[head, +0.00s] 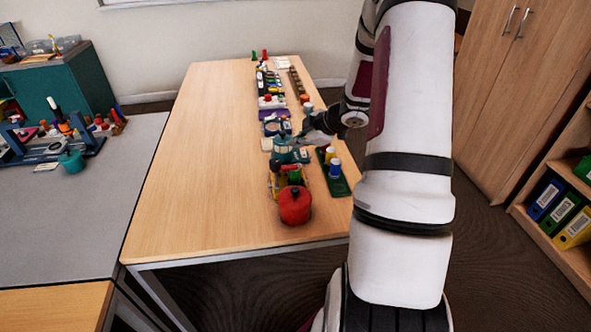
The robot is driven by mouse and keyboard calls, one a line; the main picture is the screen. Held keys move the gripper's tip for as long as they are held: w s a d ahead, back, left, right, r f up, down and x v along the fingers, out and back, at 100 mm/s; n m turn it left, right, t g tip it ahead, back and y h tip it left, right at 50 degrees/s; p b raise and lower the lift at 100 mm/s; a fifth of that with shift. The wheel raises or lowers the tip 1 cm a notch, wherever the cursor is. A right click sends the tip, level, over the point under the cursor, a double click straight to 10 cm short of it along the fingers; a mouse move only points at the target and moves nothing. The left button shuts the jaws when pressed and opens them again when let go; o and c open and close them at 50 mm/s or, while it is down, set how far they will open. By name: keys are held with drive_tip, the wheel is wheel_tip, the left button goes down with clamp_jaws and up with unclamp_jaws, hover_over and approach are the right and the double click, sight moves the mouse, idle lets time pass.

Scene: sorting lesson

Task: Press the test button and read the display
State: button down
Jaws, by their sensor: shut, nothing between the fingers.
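My gripper (298,141) is low over the wooden table, at the right part of the row of objects, with its dark fingers pointing left and down. It is shut with nothing in it. Its tips are close above a small teal object (282,152); I cannot tell whether they touch it. No test button or display can be made out at this size. The gripper and wrist hide part of what lies behind them.
A red pot (295,206) stands near the front edge of the table (205,150). A green tray (338,184) holds a yellow and a blue item to the right. Several small objects line the table behind. The table's left half is clear. A grey table (60,220) stands left.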

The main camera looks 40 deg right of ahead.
wheel_tip(320, 180, down, 5)
drive_tip(key=b, duration=0.4)
drive_tip(key=shift+r, duration=0.2)
drive_tip(key=shift+f, duration=0.45)
drive_tip(key=shift+f, duration=0.15)
idle(0.6)
drive_tip(key=shift+f, duration=0.25)
drive_tip(key=shift+f+b, duration=0.45)
idle(0.8)
drive_tip(key=shift+r, duration=0.15)
drive_tip(key=shift+r+p, duration=0.75)
drive_tip(key=shift+p, duration=0.35)
